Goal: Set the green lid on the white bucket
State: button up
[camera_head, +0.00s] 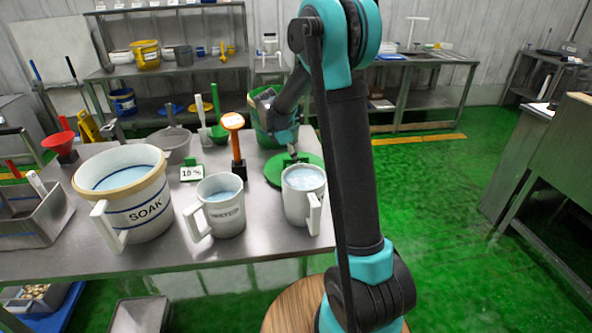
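The green lid (275,172) is a flat disc with a small grey knob, low over or on the steel table. It is partly hidden behind the right white jug (303,203). My gripper (291,150) is at the lid's knob, pointing down; the fingers are too small to tell whether they are closed on it. The large white bucket (148,213), marked SOAK, stands upright at the table's left. It has a tan rim, blue bands and bluish contents, and no lid on it.
A middle white jug (225,217) stands between the bucket and the lid. An orange-topped stand (236,145), a grey bowl (173,145), a green scoop (218,133) and a green bucket (262,135) are behind. A metal tray (30,213) is at the left.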

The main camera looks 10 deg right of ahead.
jog(key=shift+f, duration=0.2)
dwell(0.4)
jog(key=shift+c, duration=0.6)
grip_shut()
